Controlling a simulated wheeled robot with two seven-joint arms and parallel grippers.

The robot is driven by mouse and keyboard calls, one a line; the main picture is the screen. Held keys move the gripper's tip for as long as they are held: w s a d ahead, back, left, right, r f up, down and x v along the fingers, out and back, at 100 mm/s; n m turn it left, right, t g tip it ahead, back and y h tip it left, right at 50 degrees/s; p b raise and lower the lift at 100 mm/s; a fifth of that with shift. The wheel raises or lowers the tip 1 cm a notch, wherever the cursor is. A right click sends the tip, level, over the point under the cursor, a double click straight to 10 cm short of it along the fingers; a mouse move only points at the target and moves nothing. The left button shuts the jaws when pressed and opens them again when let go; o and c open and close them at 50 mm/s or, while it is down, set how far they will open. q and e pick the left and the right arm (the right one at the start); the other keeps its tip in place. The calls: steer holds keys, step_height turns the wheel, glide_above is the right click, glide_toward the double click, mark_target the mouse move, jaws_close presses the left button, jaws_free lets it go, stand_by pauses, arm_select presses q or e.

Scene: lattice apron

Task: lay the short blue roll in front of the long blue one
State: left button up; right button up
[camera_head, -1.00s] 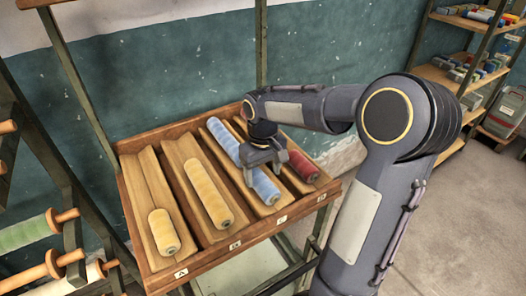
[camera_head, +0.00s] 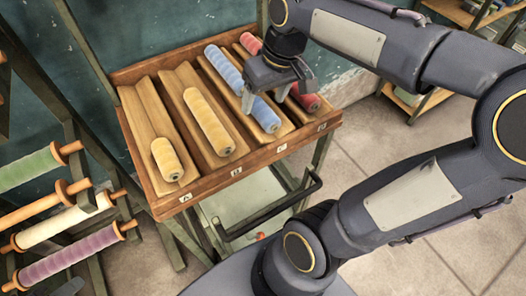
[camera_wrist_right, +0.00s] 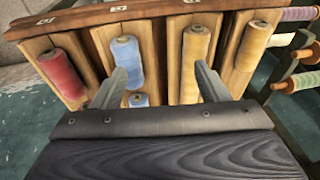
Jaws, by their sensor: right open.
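The tray (camera_head: 212,184) has several sloping wooden channels. In the third from the left, a blue roll (camera_head: 264,115) lies at the front end, and another blue roll (camera_head: 222,66) lies behind it in line. My right gripper hides where they meet in the head view. The wrist view shows the front blue roll (camera_wrist_right: 127,60) whole and only the end of the rear one (camera_wrist_right: 138,100); their lengths are hard to compare. My right gripper (camera_head: 276,93) is open and empty above this channel. Its fingers (camera_wrist_right: 160,72) stand apart, one beside the front blue roll. My left gripper is not in view.
A short yellow roll (camera_head: 166,159) and a long yellow roll (camera_head: 208,121) lie in the two left channels. Red rolls (camera_head: 306,98) lie in the right channel, partly hidden by my gripper. A rack of spools (camera_head: 75,250) stands at the left. Floor shows at the right.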

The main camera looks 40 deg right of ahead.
steer(key=s+a+f+t+y, duration=0.2)
steer(key=s+a+f+t, duration=0.1)
steer(key=s+a+f, duration=0.3)
steer(key=s+a, duration=0.2)
steer(key=s, duration=0.1)
steer(key=shift+s+m, duration=0.4)
steer(key=shift+a, duration=0.1)
stand_by(0.4)
